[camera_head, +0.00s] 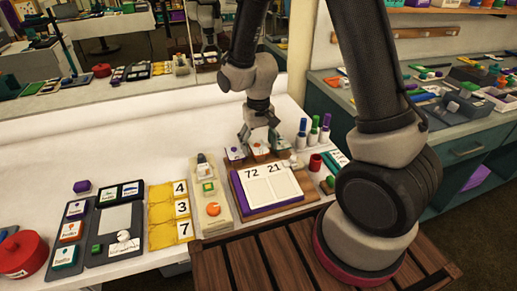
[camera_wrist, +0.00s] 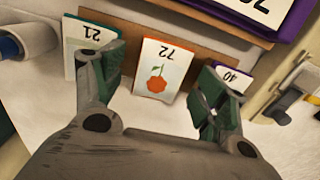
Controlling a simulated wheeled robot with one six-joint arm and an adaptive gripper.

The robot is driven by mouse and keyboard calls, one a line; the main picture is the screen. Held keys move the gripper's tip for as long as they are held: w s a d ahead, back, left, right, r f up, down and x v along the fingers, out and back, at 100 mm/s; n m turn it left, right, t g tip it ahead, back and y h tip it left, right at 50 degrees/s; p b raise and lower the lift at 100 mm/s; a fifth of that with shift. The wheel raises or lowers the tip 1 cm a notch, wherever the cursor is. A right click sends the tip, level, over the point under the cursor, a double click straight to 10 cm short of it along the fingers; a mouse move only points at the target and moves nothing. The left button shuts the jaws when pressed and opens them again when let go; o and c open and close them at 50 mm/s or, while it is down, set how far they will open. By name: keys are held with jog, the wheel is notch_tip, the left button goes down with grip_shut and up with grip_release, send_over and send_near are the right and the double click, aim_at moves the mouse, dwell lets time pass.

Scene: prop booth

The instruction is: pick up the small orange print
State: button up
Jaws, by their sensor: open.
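The small orange print (camera_wrist: 151,80) is a white card with an orange edge, marked 72, with an orange fruit-like picture. It leans on a brown strip in the wrist view, and in the head view it shows small below my gripper (camera_head: 260,138). In the wrist view my gripper (camera_wrist: 160,85) is open, with one green-padded finger to each side of the print. The fingers look apart from it, and its depth between them is hard to judge.
A teal-edged card marked 21 (camera_wrist: 84,40) stands left of the print, partly behind a finger. A purple-edged card marked 40 (camera_wrist: 233,77) stands right. A board reading 72 and 21 (camera_head: 270,186) lies in front, with markers (camera_head: 314,130) to the right.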

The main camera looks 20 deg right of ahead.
jog(key=shift+f, duration=0.1)
jog(key=c, duration=0.8)
